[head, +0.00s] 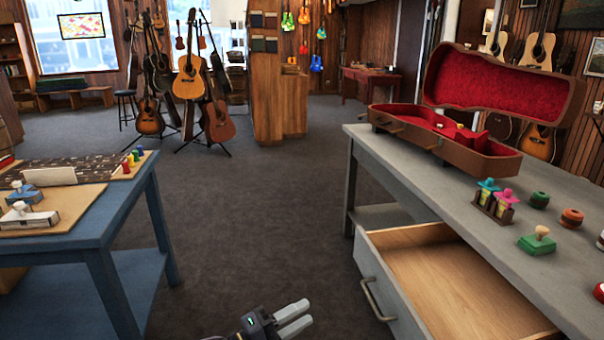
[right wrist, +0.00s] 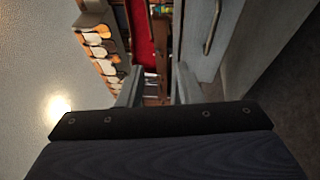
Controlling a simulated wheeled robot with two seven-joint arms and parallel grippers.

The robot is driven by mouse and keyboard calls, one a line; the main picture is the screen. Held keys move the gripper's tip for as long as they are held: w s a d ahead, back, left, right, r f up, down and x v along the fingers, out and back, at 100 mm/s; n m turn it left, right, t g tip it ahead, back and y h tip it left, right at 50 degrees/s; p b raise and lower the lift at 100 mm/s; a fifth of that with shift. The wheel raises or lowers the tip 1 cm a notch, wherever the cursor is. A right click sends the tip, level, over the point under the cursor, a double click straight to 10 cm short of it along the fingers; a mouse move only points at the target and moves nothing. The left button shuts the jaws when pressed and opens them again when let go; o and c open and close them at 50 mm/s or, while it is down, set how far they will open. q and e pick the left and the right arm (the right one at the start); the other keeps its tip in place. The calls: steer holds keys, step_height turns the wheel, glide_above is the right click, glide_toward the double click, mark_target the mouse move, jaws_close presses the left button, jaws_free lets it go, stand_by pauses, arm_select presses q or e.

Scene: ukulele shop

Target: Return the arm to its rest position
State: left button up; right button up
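An open guitar case (head: 450,150) with red lining stands on the grey table, near small stamps (head: 537,242) and bottles. A blue table (head: 80,238) with stamps stands at the left. Guitars on stands (head: 190,80) are farther back. The carpet (head: 255,210) between the tables is clear.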

steer(key=s+d+f+m+g+y, duration=0.1)
steer(key=s+d+m+g+y, duration=0.25)
steer(key=d, duration=0.65)
steer(key=s+d+f+g+y, duration=0.1)
steer(key=s+d+g+y, duration=0.2)
steer(key=d+g+y, duration=0.5)
steer(key=s+d+r+m+t+y, duration=0.2)
steer(key=s+m+t+y, duration=0.15)
steer(key=s, duration=0.45)
steer(key=s+d+r+m+t+y, duration=0.15)
steer(key=s+t+y, duration=0.3)
steer(key=s, duration=0.45)
step_height(320, 180, down, 11)
steer(key=g+b, duration=0.1)
steer(key=b, duration=1)
step_height(320, 180, up, 30)
steer(key=p, duration=3)
steer(key=shift+w+d+y, duration=0.15)
steer(key=shift+d+y, duration=0.1)
steer(key=shift+y, duration=0.1)
steer(key=shift+m, duration=0.25)
